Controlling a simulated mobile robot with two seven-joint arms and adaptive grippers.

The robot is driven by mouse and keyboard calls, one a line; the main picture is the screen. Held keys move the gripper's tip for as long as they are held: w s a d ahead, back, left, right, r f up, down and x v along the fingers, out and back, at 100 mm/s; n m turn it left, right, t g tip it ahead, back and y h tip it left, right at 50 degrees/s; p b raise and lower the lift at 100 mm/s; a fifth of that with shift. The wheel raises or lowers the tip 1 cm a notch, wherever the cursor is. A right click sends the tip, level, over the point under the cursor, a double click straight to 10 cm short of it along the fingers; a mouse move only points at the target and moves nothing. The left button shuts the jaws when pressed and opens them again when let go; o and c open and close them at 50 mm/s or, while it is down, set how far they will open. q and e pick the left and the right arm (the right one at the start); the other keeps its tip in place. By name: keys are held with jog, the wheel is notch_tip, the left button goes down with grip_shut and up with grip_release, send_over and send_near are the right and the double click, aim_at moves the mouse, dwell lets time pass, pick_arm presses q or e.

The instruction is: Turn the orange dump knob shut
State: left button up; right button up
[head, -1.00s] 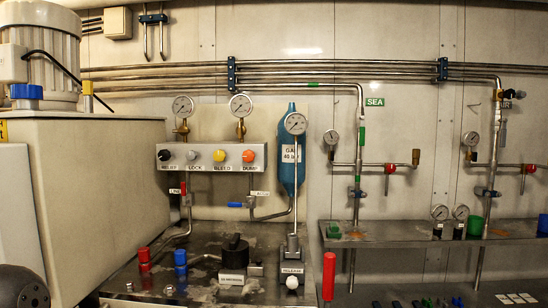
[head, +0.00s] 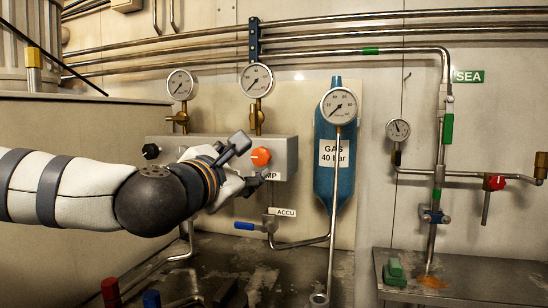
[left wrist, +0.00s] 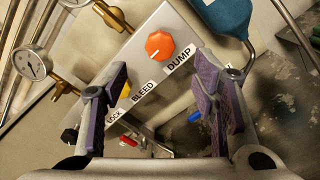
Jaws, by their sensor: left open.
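The orange dump knob (head: 261,157) is at the right end of the grey valve panel (head: 286,141). It also shows whole in the left wrist view (left wrist: 160,45), above its DUMP label, with a white mark on its face. My left gripper (head: 246,165) is open and empty just in front of the panel, and its fingers hide part of the label in the head view. In the left wrist view its purple-padded fingers (left wrist: 162,76) stand apart, with the knob between and beyond their tips. I cannot tell whether they touch anything. My right gripper is not in view.
The black knob (head: 151,151) is at the panel's left end; the yellow bleed knob (left wrist: 125,91) is beside the left finger. The blue gas bottle (head: 335,180) and its gauge (head: 339,105) stand right of the panel. A blue-handled valve (head: 245,226) sits below.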

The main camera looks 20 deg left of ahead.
aim_at(260, 156)
pick_arm(q)
jog(key=w, duration=1)
jog(key=shift+w+d, duration=0.25)
jog(key=shift+w, duration=0.15)
jog(key=shift+c, duration=0.6)
jog(key=shift+r, duration=0.1)
jog(key=c, duration=1.1)
